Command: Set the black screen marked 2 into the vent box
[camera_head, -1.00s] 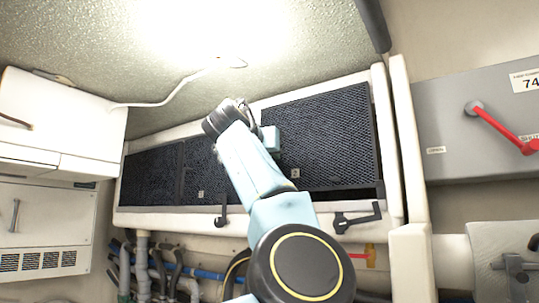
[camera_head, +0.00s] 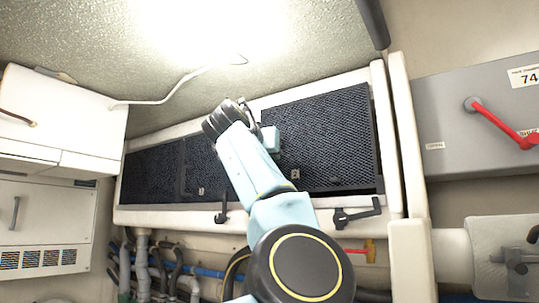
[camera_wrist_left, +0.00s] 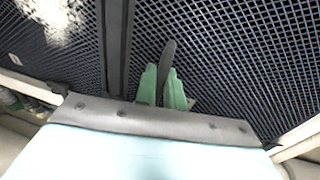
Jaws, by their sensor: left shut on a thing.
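The black mesh screen marked 2 (camera_head: 325,135) is at the right end of the long white vent box (camera_head: 160,217), with its small tag near its lower left corner. It lies over the right opening, with a thin dark gap along its lower right edge; I cannot tell whether it is fully seated. My left gripper (camera_head: 268,138) is at the screen's left side. In the left wrist view its green fingers (camera_wrist_left: 166,88) are shut on a dark tab on the mesh. My arm hides part of the screen's left edge. My right gripper is not in view.
Other black screens (camera_head: 150,175) fill the box to the left. Black latch handles (camera_head: 357,215) sit along the box's lower edge. A grey panel with a red lever (camera_head: 500,125) is at the right, a white cabinet (camera_head: 60,120) at the left. Pipes and hoses run below.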

